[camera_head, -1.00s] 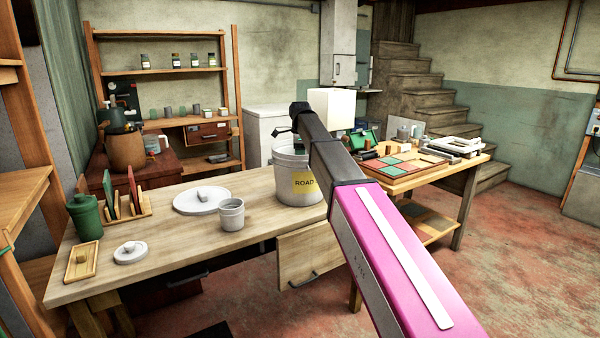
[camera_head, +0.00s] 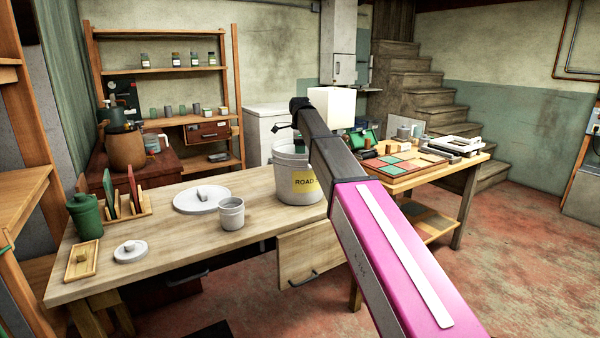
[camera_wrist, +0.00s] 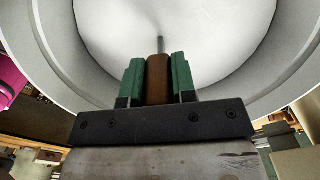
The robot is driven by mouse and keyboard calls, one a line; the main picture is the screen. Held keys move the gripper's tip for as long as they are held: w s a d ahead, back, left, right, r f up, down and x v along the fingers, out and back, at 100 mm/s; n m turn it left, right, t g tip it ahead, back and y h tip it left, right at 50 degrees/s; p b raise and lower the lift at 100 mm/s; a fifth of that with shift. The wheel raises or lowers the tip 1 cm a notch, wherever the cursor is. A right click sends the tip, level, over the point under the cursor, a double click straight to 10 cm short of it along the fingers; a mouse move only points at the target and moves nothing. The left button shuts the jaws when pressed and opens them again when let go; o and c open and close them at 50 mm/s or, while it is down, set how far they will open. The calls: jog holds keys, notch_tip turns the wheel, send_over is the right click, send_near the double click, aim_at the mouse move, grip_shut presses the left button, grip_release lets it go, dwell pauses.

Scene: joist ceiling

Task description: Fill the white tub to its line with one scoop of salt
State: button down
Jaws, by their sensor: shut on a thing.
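The white tub (camera_head: 231,215) stands open and upright on the wooden table, left of the bucket. A big pale bucket (camera_head: 292,170) with a yellow label reading "ROAD" stands at the table's right end. White salt (camera_wrist: 215,40) fills the wrist view inside the bucket's rim. My gripper (camera_wrist: 158,62) is over the bucket, its green fingers shut on the scoop's brown handle (camera_wrist: 158,82). A thin metal shaft runs from the handle towards the salt; the scoop's bowl is not visible. In the head view my arm hides part of the bucket.
A large round lid (camera_head: 201,200) lies behind the tub, and a small lid (camera_head: 131,251) lies at front left. A green canister (camera_head: 86,216), a rack (camera_head: 128,208) and a small wooden tray (camera_head: 82,262) occupy the left end. The front middle of the table is clear.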

notch_tip(320, 180, up, 18)
dwell(2.1)
dwell(0.4)
